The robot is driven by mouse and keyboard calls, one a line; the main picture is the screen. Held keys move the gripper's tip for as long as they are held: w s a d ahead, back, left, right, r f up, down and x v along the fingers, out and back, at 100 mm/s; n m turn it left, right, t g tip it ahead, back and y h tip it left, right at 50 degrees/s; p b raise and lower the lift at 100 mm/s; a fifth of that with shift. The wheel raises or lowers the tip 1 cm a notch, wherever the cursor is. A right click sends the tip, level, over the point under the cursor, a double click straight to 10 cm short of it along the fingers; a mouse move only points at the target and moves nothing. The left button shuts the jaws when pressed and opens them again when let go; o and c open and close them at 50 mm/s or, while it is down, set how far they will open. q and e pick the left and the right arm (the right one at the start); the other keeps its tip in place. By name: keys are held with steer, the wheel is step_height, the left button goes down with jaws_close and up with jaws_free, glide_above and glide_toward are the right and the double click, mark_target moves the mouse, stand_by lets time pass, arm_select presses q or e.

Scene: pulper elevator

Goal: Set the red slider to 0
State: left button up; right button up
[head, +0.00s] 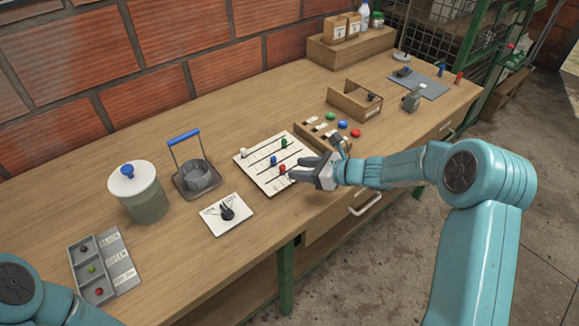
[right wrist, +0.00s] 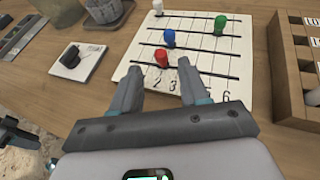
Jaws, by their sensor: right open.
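The white slider board (head: 262,178) lies on the workbench and shows in the right wrist view (right wrist: 235,45). It has several parallel slots with white, blue, green and red knobs. The red slider (head: 282,169) is in the slot nearest my right gripper; in the right wrist view the red slider (right wrist: 161,57) stands left of its middle. Digits are printed along that edge; those at the left are hidden by a finger. My right gripper (head: 296,177) is open, its fingertips (right wrist: 160,78) just short of the red knob, which shows between them.
A dial plate (head: 226,214) lies left of the board, with a metal basket (head: 198,180) and lidded jar (head: 142,195) beyond. A wooden compartment tray (right wrist: 294,75) stands close on the right. Bare bench top lies in front of the dial plate.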

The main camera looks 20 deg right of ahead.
mark_target(275, 185)
steer(key=x, duration=0.4)
steer(key=shift+w+a, duration=0.1)
jaws_close()
steer(key=a+b, duration=0.1)
steer(key=s+a+b, duration=0.1)
steer(key=b, duration=0.1)
steer(key=a+b, duration=0.1)
steer(key=a, duration=0.1)
steer(key=shift+s+a+f, duration=0.1)
steer(key=shift+s+f, duration=0.15)
steer(key=shift+s+a+r+b, duration=0.1)
steer(key=shift+a+b, duration=0.15)
steer(key=shift+b, duration=0.15)
steer(key=shift+r, duration=0.1)
